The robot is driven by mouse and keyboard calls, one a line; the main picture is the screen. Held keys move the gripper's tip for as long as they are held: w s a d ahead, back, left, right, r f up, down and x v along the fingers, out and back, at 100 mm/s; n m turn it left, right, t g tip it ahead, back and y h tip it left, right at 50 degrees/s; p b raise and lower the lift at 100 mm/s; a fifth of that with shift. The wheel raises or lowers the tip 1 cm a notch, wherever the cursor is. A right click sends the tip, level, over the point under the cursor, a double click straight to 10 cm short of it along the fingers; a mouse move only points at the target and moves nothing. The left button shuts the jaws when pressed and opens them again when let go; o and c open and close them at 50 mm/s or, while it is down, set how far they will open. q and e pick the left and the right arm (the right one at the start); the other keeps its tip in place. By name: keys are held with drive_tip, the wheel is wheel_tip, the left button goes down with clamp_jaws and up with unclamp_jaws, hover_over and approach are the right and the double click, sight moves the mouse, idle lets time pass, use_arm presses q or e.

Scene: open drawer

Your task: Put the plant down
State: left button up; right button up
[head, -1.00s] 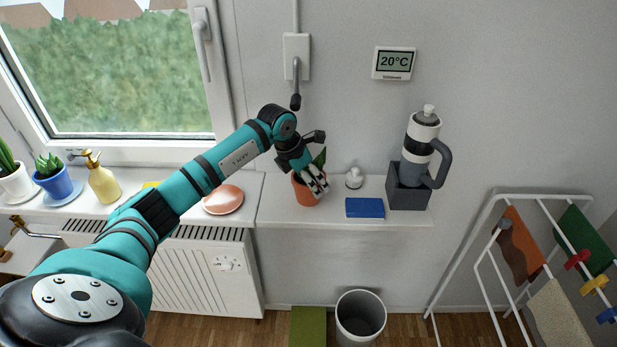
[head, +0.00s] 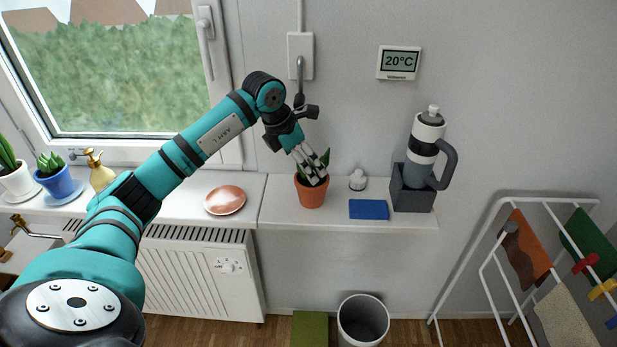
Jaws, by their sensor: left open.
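The plant is in a terracotta pot (head: 311,195) that stands upright on the white sill, right of the window. Its green leaves (head: 325,158) show partly behind my gripper's fingers. My left gripper (head: 315,179) is open, reaching down over the top of the pot in front of the leaves. I cannot tell whether its fingers touch the plant. My right gripper is not in view.
A blue block (head: 369,209), a small white object (head: 357,180) and a bottle (head: 424,146) in a grey holder (head: 411,194) stand right of the pot. A soap pump (head: 101,172) and a blue-potted plant (head: 60,182) are far left. A bin (head: 362,320) stands below.

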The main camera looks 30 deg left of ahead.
use_arm(q)
drive_tip(key=shift+v, duration=2.15)
drive_tip(key=shift+d+f, duration=0.1)
drive_tip(key=shift+d, duration=0.05)
